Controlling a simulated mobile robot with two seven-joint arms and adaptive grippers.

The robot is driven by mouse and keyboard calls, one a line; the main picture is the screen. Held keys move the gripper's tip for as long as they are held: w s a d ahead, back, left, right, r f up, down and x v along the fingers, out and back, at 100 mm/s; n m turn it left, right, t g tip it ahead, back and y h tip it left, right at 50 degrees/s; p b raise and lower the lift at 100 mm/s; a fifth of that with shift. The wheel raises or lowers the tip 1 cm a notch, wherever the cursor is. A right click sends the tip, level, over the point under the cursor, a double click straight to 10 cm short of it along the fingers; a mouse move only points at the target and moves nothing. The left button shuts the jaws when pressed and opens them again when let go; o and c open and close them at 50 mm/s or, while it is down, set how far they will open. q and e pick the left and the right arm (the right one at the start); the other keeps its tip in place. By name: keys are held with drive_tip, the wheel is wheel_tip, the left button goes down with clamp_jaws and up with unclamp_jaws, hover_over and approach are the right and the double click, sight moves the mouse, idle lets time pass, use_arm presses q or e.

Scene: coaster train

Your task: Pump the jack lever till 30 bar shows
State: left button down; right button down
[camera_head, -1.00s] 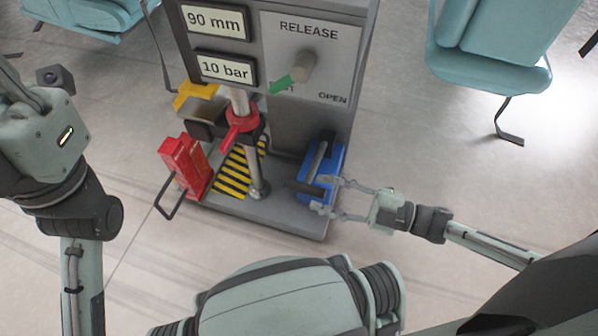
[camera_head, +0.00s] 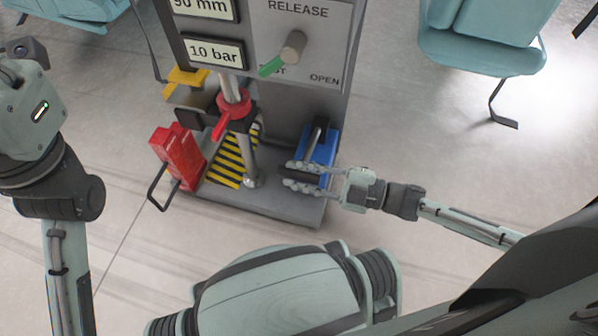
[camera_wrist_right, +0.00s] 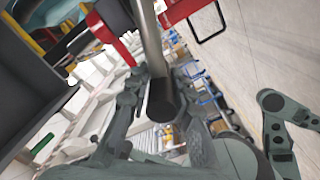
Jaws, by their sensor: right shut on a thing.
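The jack lever (camera_head: 297,176) ends in a black grip by a blue pump block (camera_head: 326,144) low on the jack's right side. My right gripper (camera_head: 303,177) is shut on this grip, one finger on each side. In the right wrist view the lever's dark round end (camera_wrist_right: 162,99) sits between the fingers. The pressure display (camera_head: 214,52) reads 10 bar. My left arm is at the left edge; its gripper is out of view.
The release knob (camera_head: 293,46) with a green pointer is on the panel. A red box (camera_head: 178,154) with a black wire handle stands left of the yellow-black striped plate (camera_head: 229,165). Teal seats (camera_head: 482,38) stand at the back right.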

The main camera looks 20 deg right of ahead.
drive_tip(key=shift+s+a+f, duration=0.1)
drive_tip(key=shift+s+f, duration=0.05)
drive_tip(key=shift+f, duration=0.3)
drive_tip(key=shift+s+a+f, duration=0.1)
drive_tip(key=shift+f, duration=0.35)
drive_tip(key=c, duration=1.3)
unclamp_jaws()
drive_tip(key=shift+c, duration=0.2)
drive_tip(key=v, duration=1.2)
